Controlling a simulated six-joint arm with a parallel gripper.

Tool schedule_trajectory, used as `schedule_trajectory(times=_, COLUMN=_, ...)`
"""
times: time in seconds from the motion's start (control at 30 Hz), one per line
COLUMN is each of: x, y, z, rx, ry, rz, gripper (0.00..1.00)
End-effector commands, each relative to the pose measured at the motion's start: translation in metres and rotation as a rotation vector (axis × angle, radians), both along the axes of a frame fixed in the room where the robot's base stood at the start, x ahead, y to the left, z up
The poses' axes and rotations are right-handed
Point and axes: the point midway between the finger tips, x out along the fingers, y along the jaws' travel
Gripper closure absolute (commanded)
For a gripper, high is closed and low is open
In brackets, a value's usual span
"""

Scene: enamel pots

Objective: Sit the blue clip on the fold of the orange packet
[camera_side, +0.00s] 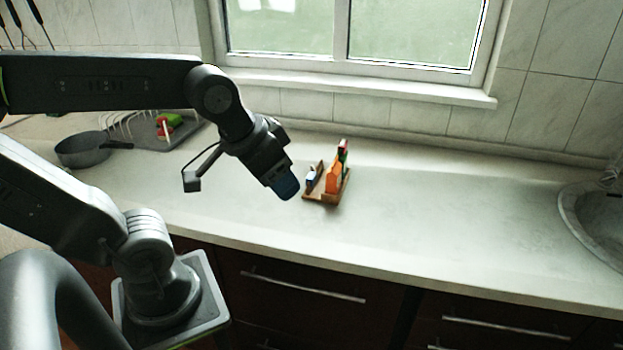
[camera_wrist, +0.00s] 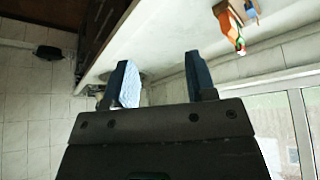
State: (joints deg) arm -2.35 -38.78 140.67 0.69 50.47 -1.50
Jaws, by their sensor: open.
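The orange packet (camera_side: 333,179) stands upright on a small wooden stand (camera_side: 326,198) on the counter. It also shows at the top of the wrist view (camera_wrist: 227,20). A small blue and white item (camera_side: 311,178) stands at the left of the stand; I cannot tell whether it is the blue clip. A bluish piece (camera_wrist: 250,7) shows beside the packet in the wrist view. My gripper (camera_side: 286,188), with blue fingers, is above the counter to the left of the stand. In the wrist view my gripper (camera_wrist: 158,60) is open, with nothing between its fingers.
A dark pan (camera_side: 84,149) and a rack with red and green pieces (camera_side: 168,124) are at the back left. The sink (camera_side: 598,215) is at the far right. The counter between stand and sink is clear.

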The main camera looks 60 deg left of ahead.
Motion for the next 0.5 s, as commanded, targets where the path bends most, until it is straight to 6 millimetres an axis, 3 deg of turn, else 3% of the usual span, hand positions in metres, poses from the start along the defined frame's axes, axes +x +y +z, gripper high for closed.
schedule_trajectory(times=0.17, x=0.06, y=0.045, z=-0.001, rx=-0.006, ry=0.037, rz=0.198, gripper=0.49)
schedule_trajectory(times=0.3, x=0.107, y=0.097, z=-0.013, rx=-0.014, ry=0.056, rz=0.368, gripper=0.49)
schedule_trajectory(times=0.5, x=0.152, y=0.173, z=-0.044, rx=-0.027, ry=0.078, rz=0.57, gripper=0.49)
